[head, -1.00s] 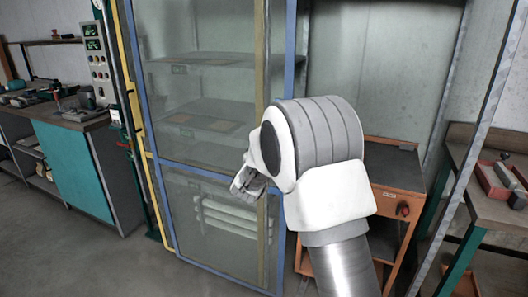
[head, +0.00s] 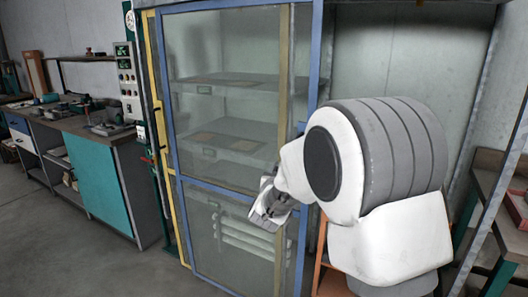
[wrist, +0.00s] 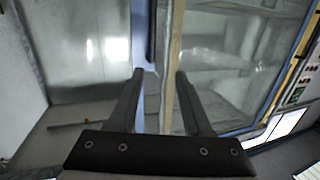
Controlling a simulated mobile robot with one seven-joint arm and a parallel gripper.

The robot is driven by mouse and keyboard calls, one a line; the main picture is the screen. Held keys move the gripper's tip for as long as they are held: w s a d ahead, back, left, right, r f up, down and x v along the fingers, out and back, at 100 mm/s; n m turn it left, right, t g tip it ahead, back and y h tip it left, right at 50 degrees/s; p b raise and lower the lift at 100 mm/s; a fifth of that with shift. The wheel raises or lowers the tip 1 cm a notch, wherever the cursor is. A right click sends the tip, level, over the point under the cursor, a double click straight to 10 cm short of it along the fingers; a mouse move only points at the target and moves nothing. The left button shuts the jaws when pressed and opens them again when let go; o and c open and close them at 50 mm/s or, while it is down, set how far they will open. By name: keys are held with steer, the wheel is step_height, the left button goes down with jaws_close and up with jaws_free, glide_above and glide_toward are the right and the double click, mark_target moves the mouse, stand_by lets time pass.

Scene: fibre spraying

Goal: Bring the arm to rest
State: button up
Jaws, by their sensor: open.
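My arm rises at the right of the head view and bends at a large white and grey joint. My gripper (head: 270,207) is in front of the lower part of a glass-fronted cabinet (head: 170,95) with blue edges. In the wrist view, the two dark fingers of my gripper (wrist: 160,78) stand apart with nothing between them. The cabinet's glass and a tan upright (wrist: 172,60) show beyond the fingers. I cannot tell the exact gap between the gripper and the glass.
A workbench (head: 103,147) with teal doors and tools stands at the left. A control panel (head: 128,75) is beside the cabinet's yellow post (head: 152,80). An orange-framed unit (head: 320,265) is mostly hidden behind my arm. Grey floor (head: 95,265) is free at the lower left.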

steer(key=s+a+r+n+g+y+p, duration=0.1)
steer(key=s+r+n+g+y+p, duration=0.35)
steer(key=s+r, duration=0.75)
steer(key=s+d+f+g+p, duration=0.1)
steer(key=s+d+g+p, duration=0.1)
steer(key=s, duration=1.2)
steer(key=s+d+f+m+g+p, duration=0.1)
steer(key=s+d+g+p, duration=0.2)
steer(key=s, duration=1.1)
steer(key=shift+s+d+f+g, duration=0.3)
steer(key=shift+d+g, duration=0.05)
steer(key=shift+g, duration=0.4)
steer(key=shift+d, duration=0.1)
